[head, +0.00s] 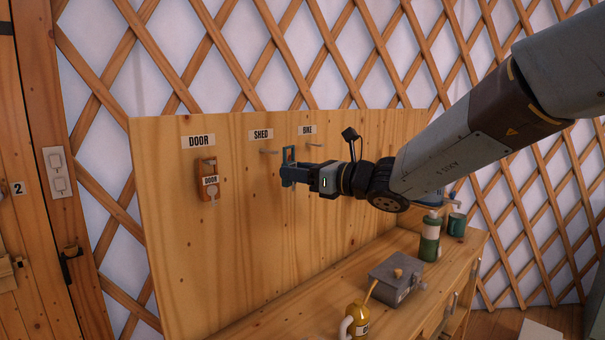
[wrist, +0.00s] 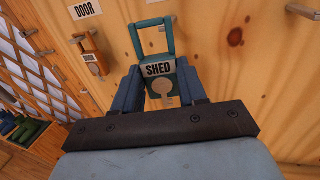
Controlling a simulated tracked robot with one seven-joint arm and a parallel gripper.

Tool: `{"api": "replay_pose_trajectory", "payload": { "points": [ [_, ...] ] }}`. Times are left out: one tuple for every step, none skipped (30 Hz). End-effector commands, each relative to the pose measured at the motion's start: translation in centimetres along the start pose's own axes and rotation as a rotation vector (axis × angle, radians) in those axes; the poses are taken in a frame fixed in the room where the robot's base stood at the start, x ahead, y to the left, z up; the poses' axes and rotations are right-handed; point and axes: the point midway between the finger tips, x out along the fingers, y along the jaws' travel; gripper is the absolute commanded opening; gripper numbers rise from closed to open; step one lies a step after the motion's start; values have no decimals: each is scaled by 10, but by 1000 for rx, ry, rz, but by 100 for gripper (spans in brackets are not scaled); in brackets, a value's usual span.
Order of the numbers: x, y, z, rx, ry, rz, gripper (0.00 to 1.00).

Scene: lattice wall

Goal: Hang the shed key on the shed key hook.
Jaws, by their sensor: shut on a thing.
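My gripper (head: 288,175) is shut on the shed key, in front of the board. In the wrist view the shed key (wrist: 157,70) is a teal tag marked SHED, between the fingers, with its squared loop upward. In the head view part of the key (head: 289,154) shows above the fingers. The shed key hook (head: 268,152) is a pale peg under the SHED label (head: 261,134), left of and slightly above the gripper. The key appears apart from this hook in the head view.
The orange door key (head: 208,182) hangs left under the DOOR label. A bike hook (head: 314,146) sticks out at the right and is empty. Below, the bench (head: 290,318) holds a grey box (head: 396,277), a yellow can (head: 356,318) and a green bottle (head: 430,240).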

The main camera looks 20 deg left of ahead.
Motion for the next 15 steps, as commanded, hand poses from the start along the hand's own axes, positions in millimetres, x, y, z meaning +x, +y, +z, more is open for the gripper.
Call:
{"api": "replay_pose_trajectory", "payload": {
  "points": [
    [3, 0, 0, 0, 0, 1, 12],
    [4, -1, -1, 0, 0, 1, 12],
    [6, -2, -1, 1, 1, 0, 12],
    [7, -2, -2, 1, 1, 0, 12],
    [8, -2, -2, 1, 1, 0, 12],
    [10, -3, -2, 1, 2, 0, 12],
    [12, -4, -2, 1, 2, 0, 12],
    [13, -4, -2, 0, 2, 0, 12],
    [15, -4, -2, 0, 1, 0, 12],
    [16, -5, -2, 0, 1, 0, 12],
    [18, -5, -2, 0, 1, 0, 12],
    [19, -6, -2, 0, 1, 0, 12],
    [21, -6, -3, 0, 1, 0, 12],
    [22, -6, -3, 0, 2, 0, 12],
    [24, -7, -3, 0, 2, 0, 12]
  ]
}}
